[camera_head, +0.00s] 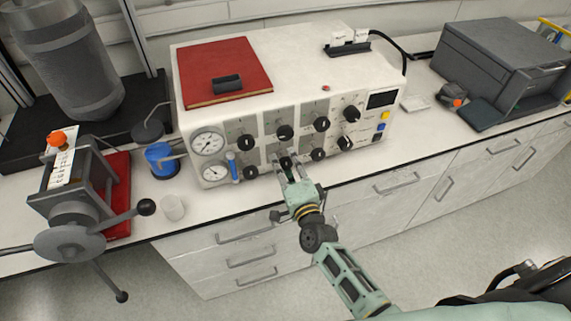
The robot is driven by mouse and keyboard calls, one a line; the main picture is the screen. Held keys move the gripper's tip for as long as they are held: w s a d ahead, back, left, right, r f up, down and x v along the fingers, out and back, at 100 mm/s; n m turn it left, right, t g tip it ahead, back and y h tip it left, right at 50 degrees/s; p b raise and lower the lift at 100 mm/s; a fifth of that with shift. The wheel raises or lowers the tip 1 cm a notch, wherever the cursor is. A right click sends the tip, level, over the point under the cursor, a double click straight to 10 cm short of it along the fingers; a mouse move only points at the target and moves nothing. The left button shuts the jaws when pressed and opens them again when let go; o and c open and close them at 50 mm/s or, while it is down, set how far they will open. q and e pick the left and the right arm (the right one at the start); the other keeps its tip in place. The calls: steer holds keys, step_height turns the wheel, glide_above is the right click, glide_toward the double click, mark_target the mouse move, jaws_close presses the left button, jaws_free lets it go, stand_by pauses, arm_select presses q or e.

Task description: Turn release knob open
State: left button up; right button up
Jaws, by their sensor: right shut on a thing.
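The control box (300,65) is a cream-white unit on the bench with two rows of black knobs on its front. My right gripper (286,167) reaches the lower row from the front and is shut on a black knob (286,161), largely hidden by the fingers. The labels are too small to read, so I cannot tell from lettering which knob is the release knob. Neighbouring lower knobs are at its left (251,172) and right (318,154). My left gripper is not in view.
Two round gauges (208,143) sit at the box's left. A red book (222,70) lies on top. A hand-wheel device (75,205), a blue-lidded jar (162,160) and a white cup (173,207) stand to the left. A dark grey box (505,55) stands at right.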

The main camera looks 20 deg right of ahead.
steer(key=shift+s+f, duration=0.1)
steer(key=shift+f, duration=0.2)
steer(key=shift+c, duration=0.4)
steer(key=shift+d+n, duration=0.1)
steer(key=shift+n, duration=0.3)
jaws_close()
steer(key=n+p, duration=0.1)
steer(key=n, duration=0.3)
steer(key=shift+d+n, duration=0.1)
steer(key=shift+n, duration=0.3)
steer(key=n+p, duration=0.1)
steer(key=n, duration=0.2)
steer(key=shift+d+n, duration=0.1)
steer(key=shift+n, duration=0.2)
steer(key=n, duration=0.3)
steer(key=shift+r+n+p, duration=0.1)
steer(key=shift+n+p, duration=0.2)
steer(key=shift+p, duration=0.1)
steer(key=n, duration=0.5)
steer(key=shift+d+r, duration=0.1)
steer(key=shift+r, duration=0.1)
steer(key=n, duration=0.5)
steer(key=shift+r, duration=0.25)
steer(key=shift+r+n, duration=0.1)
steer(key=shift+n, duration=0.5)
steer(key=shift+r, duration=0.15)
